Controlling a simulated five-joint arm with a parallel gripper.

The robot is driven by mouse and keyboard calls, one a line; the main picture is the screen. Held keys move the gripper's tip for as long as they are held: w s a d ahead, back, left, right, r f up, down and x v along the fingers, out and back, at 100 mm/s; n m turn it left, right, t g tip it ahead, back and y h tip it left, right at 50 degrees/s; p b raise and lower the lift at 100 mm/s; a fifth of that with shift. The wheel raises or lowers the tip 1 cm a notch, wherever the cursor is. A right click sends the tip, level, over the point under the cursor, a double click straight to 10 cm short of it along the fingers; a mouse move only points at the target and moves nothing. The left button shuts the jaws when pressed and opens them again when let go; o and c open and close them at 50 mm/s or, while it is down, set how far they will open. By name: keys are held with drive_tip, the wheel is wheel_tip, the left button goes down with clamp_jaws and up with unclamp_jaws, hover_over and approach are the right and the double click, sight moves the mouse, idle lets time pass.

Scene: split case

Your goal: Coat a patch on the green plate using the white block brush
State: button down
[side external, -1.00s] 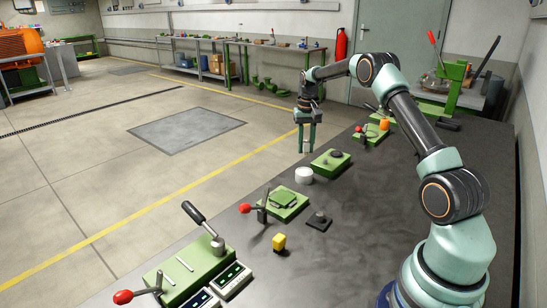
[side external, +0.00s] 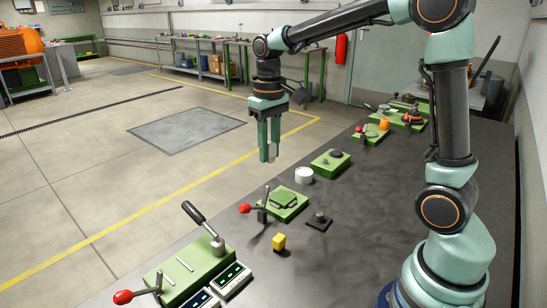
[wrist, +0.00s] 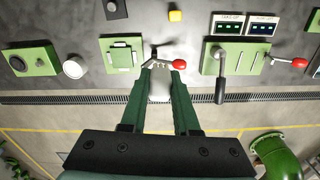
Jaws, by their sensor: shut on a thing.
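My gripper (side external: 268,158) points down and is shut on the white block brush (side external: 272,153), high above the bench edge. The brush also shows between the fingers in the wrist view (wrist: 159,84); its lower end has pale bristle-like tips. A raised green plate (side external: 284,200) sits on a green fixture at mid-bench. In the wrist view the green plate (wrist: 122,54) lies left of my fingertips, apart from the brush. A red-knobbed lever (side external: 246,209) stands at that fixture's side and shows close beyond the fingertips in the wrist view (wrist: 178,64).
A white round pot (side external: 304,175) stands behind the plate's fixture, with another green fixture (side external: 331,162) beyond. A yellow block (side external: 279,242) and a black knobbed block (side external: 319,221) are nearby. A lever fixture (side external: 195,268) and displays stand nearer the camera. Bench at right is clear.

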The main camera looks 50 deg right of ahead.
sight(271, 154)
drive_tip(key=shift+n, duration=0.6)
drive_tip(key=s+a, duration=0.2)
drive_tip(key=a, duration=0.1)
drive_tip(key=shift+s+r, duration=0.3)
drive_tip(key=shift+s, duration=0.1)
drive_tip(key=w+d+f, duration=0.4)
drive_tip(key=d+f, duration=0.7)
drive_tip(key=d, duration=0.4)
drive_tip(key=shift+s+a+f, duration=0.15)
drive_tip(key=shift+a+f, duration=0.05)
drive_tip(key=shift+f, duration=1.65)
drive_tip(key=shift+s+a+f, duration=0.1)
drive_tip(key=shift+a+f, duration=0.05)
drive_tip(key=shift+f, duration=1.65)
drive_tip(key=shift+w+f, duration=0.45)
drive_tip(key=shift+w, duration=2.85)
drive_tip(key=shift+s, duration=3.25)
drive_tip(key=shift+a, duration=0.35)
drive_tip(key=shift+w+a, duration=0.15)
drive_tip(key=shift+a, duration=0.1)
drive_tip(key=shift+w, duration=3.1)
drive_tip(key=shift+s, duration=3.25)
wheel_tip(271, 154, up, 8)
